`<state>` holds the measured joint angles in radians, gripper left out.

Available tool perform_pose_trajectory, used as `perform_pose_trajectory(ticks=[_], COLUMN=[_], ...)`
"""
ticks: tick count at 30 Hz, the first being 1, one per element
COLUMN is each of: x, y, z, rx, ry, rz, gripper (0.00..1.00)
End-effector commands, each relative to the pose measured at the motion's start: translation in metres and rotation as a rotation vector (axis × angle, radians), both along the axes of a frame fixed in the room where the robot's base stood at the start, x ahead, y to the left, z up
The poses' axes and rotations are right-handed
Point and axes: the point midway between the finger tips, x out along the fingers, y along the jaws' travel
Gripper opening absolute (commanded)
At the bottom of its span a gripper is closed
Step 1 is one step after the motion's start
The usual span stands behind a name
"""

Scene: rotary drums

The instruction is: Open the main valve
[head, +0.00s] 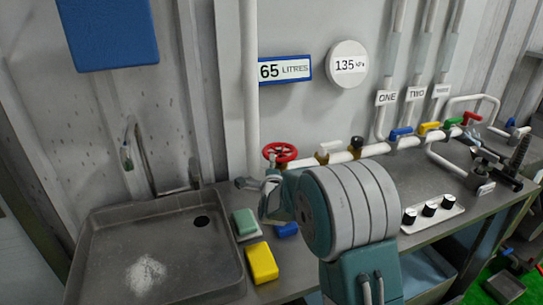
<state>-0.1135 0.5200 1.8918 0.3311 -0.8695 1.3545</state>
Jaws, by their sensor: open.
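A red handwheel valve (280,151) sits on the white horizontal pipe at the back of the counter; no label on it shows which valve is the main one. My gripper (255,191) is open, in front of and below the red wheel in the picture. It appears apart from the wheel, though its distance in depth is hard to judge. My arm's large grey joint hides part of the pipe and counter.
A sink (160,250) with a tap is at left. Black knobs (430,210) are at right. Blue, yellow, green and red valve handles (430,128) line the pipe. Wall signs read 65 litres (285,70) and 135 kPa (348,64).

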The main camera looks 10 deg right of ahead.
Motion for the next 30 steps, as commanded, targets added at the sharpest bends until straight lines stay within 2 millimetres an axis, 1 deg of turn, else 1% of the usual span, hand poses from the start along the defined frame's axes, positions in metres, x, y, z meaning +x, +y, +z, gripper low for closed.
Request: perform_pose_trajectory(ticks=[1, 3, 9, 15, 22, 23, 24, 26, 27, 30], x=[0.009, 0.021, 0.047, 0.058, 0.058, 0.058, 0.058, 0.058, 0.058, 0.058], y=[-0.002, -0.003, -0.007, -0.008, -0.008, -0.008, -0.008, -0.008, -0.008, -0.008], z=[-0.001, 0.000, 0.000, 0.000, 0.000, 0.000, 0.000, 0.000, 0.000, 0.000], rx=[-0.001, -0.001, -0.002, -0.002, -0.002, -0.002, -0.002, -0.002, -0.002, -0.002], ry=[0.000, -0.001, -0.001, 0.000, 0.000, 0.000, 0.000, 0.000, 0.000, 0.001], rz=[-0.001, 0.000, 0.000, 0.001, 0.001, 0.001, 0.001, 0.001, 0.001, 0.001], gripper=[0.60, 0.60, 0.60, 0.60, 0.60, 0.56, 0.38, 0.11, 0.00, 0.00])
